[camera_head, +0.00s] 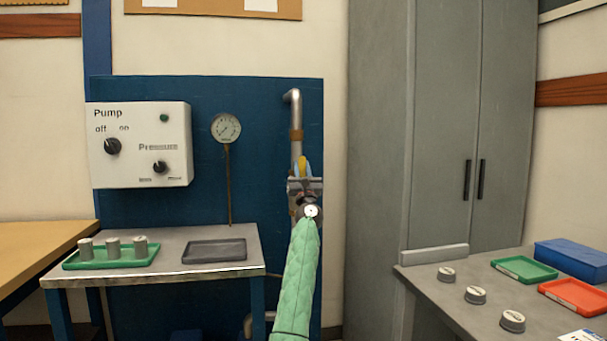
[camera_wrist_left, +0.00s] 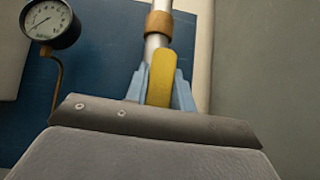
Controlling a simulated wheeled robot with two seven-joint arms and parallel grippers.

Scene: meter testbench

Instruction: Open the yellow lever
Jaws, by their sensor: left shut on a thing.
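The yellow lever (camera_head: 302,164) is on the vertical metal pipe (camera_head: 296,122) in front of the blue panel. Only its upper part shows above my left gripper (camera_head: 303,174) in the head view. In the left wrist view the yellow lever (camera_wrist_left: 161,80) stands upright between the two light-blue fingers of my left gripper (camera_wrist_left: 160,92). The fingers are shut on it, one on each side. The lever's lower end and the valve are hidden behind the gripper body. My right gripper is not in view.
A pump box (camera_head: 140,146) with knobs and a pressure gauge (camera_head: 226,128) are left of the pipe. A bench (camera_head: 180,267) with a green tray stands below them. A grey cabinet (camera_head: 375,170) and a table (camera_head: 440,297) with trays and meters are on the right.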

